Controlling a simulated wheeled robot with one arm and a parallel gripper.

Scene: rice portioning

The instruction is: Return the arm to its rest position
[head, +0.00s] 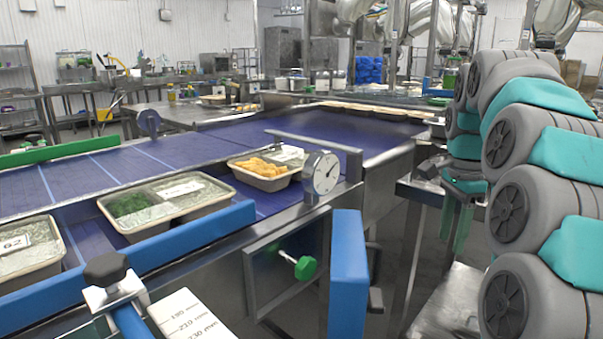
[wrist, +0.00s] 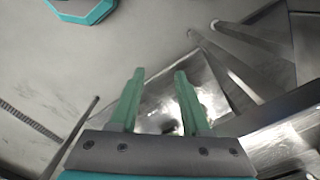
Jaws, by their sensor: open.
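My arm (head: 540,150), grey and teal, is folded up along the right side of the head view. My gripper (head: 455,232) hangs from it with its green fingers pointing down, right of the conveyor and clear of the trays. In the wrist view my gripper (wrist: 160,72) has its two green fingers apart, with nothing between them. Below them is a shiny metal surface (wrist: 165,108), and the grey floor spreads around it.
A blue conveyor (head: 220,145) carries a tray of yellow-orange food (head: 264,170), a tray with green food (head: 135,205) and a labelled tray (head: 28,255). A round dial (head: 321,172) and a blue post (head: 348,270) stand at its near edge, left of my gripper.

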